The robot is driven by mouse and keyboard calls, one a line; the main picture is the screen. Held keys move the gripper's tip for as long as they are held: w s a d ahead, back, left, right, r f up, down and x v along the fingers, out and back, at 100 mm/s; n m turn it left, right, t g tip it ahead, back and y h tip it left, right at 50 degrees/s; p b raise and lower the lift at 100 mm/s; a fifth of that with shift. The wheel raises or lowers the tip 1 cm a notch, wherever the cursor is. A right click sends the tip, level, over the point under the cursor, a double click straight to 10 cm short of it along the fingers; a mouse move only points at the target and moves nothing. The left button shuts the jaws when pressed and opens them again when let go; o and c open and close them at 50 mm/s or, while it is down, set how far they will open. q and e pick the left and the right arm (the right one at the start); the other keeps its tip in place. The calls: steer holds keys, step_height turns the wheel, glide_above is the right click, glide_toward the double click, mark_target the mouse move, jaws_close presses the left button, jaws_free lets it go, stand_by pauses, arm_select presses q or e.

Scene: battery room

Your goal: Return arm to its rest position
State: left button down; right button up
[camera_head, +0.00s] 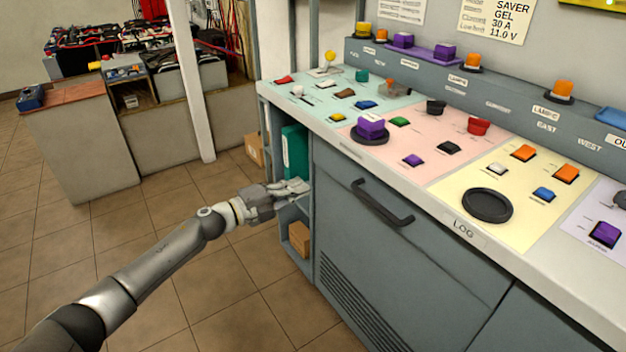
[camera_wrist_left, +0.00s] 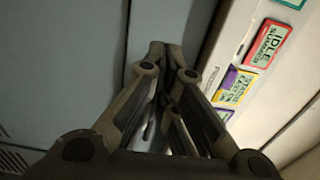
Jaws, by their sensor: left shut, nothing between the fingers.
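My left arm (camera_head: 165,265) reaches in from the lower left of the head view. Its gripper (camera_head: 297,187) is beside the left end of the grey console, below the worktop edge and close to the open side shelf. The left gripper is shut and empty; in the left wrist view its fingers (camera_wrist_left: 170,60) come together in front of a grey panel. I cannot tell whether the fingertips touch the console. My right gripper does not show.
The console worktop (camera_head: 330,130) holds several coloured buttons and a black ring (camera_head: 487,205). A drawer handle (camera_head: 383,203) sticks out of its front. A teal binder (camera_head: 295,152) and a cardboard box (camera_head: 299,238) stand in the side shelf. Tiled floor (camera_head: 200,300) is clear to the left.

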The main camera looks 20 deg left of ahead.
arm_select(q)
steer(key=s+a+f+n+y, duration=0.1)
steer(key=s+f+n+y, duration=0.3)
steer(key=f+n, duration=0.5)
steer(key=s+a+f+n+y, duration=0.1)
steer(key=s+f+n+y, duration=0.4)
steer(key=f, duration=0.7)
steer(key=s+d+f+n+g+y, duration=0.15)
steer(key=s+f+n+g, duration=0.5)
steer(key=s+f, duration=1.15)
steer(key=s+d+f+n+g, duration=0.1)
steer(key=s+d+f+g, duration=0.15)
steer(key=s, duration=0.55)
steer(key=s+d+f+n+g, duration=0.2)
steer(key=s+f+g, duration=0.15)
steer(key=s, duration=0.45)
steer(key=s+a+p, duration=0.3)
steer(key=s+p, duration=1.2)
steer(key=s, duration=0.2)
steer(key=shift+r+g, duration=0.35)
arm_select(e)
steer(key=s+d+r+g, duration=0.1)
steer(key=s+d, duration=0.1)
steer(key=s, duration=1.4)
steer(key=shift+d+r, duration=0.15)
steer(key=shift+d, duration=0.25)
